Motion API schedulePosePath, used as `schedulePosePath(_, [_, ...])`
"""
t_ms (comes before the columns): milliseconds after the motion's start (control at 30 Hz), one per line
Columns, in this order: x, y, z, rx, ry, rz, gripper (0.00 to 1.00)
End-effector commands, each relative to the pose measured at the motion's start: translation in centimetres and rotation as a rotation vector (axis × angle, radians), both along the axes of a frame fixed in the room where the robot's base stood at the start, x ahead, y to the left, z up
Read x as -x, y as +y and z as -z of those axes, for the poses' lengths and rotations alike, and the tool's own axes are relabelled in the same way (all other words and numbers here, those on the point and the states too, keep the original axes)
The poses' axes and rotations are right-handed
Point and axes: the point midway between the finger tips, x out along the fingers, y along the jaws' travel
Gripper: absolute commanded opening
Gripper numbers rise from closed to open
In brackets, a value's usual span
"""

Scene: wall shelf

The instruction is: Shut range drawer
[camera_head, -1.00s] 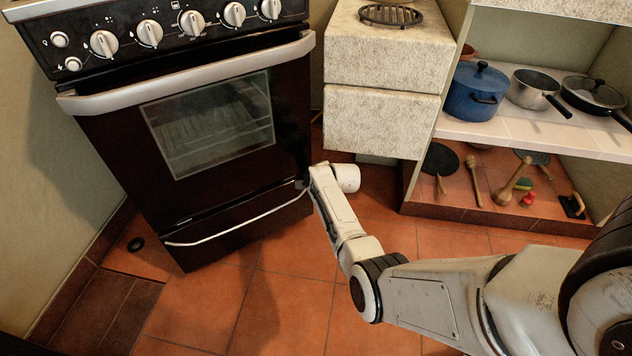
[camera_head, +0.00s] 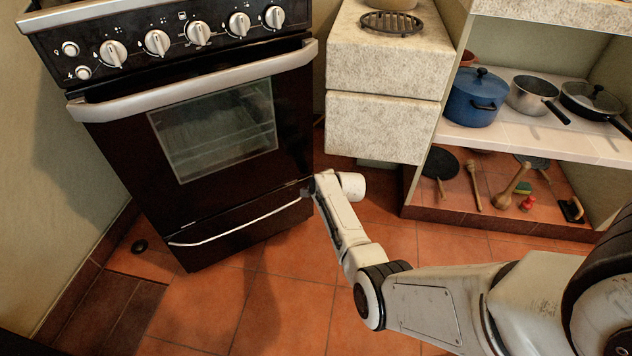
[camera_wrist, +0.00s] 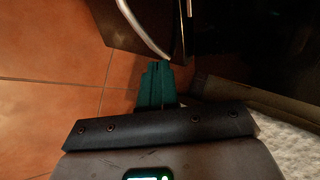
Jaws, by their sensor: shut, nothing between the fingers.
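The range drawer (camera_head: 240,228) is the dark panel at the bottom of the stove, with a long pale bar handle (camera_head: 235,224). Its front sits nearly flush with the oven door above; a small remaining gap is hard to judge. My gripper (camera_head: 306,191) is at the right end of the drawer front, close to the handle's end. In the wrist view, the shut teal fingers (camera_wrist: 155,84) point at the curved handle end (camera_wrist: 147,35), at or almost at contact. Nothing is held.
The oven door (camera_head: 215,130) above is closed, with a thick bar handle (camera_head: 200,80). A stone-faced cabinet (camera_head: 380,125) stands to the right of the range. Further right are shelves with a blue pot (camera_head: 475,97). The tiled floor (camera_head: 285,310) before the range is clear.

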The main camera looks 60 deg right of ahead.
Motion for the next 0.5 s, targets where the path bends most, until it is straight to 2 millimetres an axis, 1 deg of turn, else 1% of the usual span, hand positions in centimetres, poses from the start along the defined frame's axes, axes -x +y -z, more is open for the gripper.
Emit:
schedulePosePath(100, [1.5,0.7,-1.6,0.0,0.003,0.0,0.0])
schedulePosePath(300, [4.0,2.1,-4.1,-0.001,0.006,-0.001,0.0])
schedulePosePath(500, [6.1,3.2,-6.0,-0.001,0.007,0.0,0.0])
